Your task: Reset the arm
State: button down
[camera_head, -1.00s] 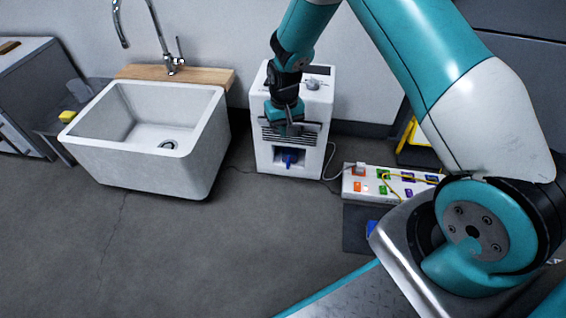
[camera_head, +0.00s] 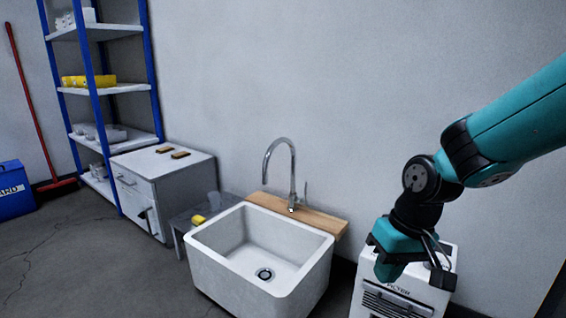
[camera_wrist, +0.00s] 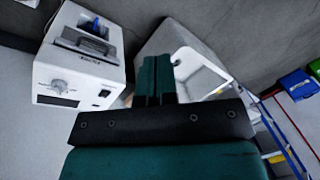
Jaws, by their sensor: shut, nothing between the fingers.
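My gripper (camera_head: 387,268) is at the end of my teal and black arm, which reaches in from the right of the head view. It points downward in front of the white filter machine (camera_head: 438,285) and hides part of it. In the wrist view my gripper (camera_wrist: 157,62) shows two teal fingers pressed together with nothing between them. The filter machine also shows in the wrist view (camera_wrist: 60,75), left of the fingers and apart from them.
A white sink (camera_head: 225,272) with a tap stands left of my gripper. Further left are a small table with a yellow sponge (camera_head: 197,220), a grey cabinet (camera_head: 175,175), a blue shelf rack (camera_head: 105,95) and a blue bin (camera_head: 14,190). Open floor lies at the front left.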

jog(key=s+a+r+n+y+p, duration=0.1)
jog(key=s+a+r+n, duration=0.1)
jog(key=s+r, duration=0.55)
jog(key=s+a+r+n+y+p, duration=0.15)
jog(key=s+r, duration=0.25)
jog(key=s, duration=0.7)
notch_tip(320, 180, up, 37)
jog(key=p, duration=3.7)
jog(key=shift+w+d+r+n+h, duration=0.15)
jog(key=shift+w+r+n+h, duration=0.05)
jog(key=shift+w+n+h, duration=0.2)
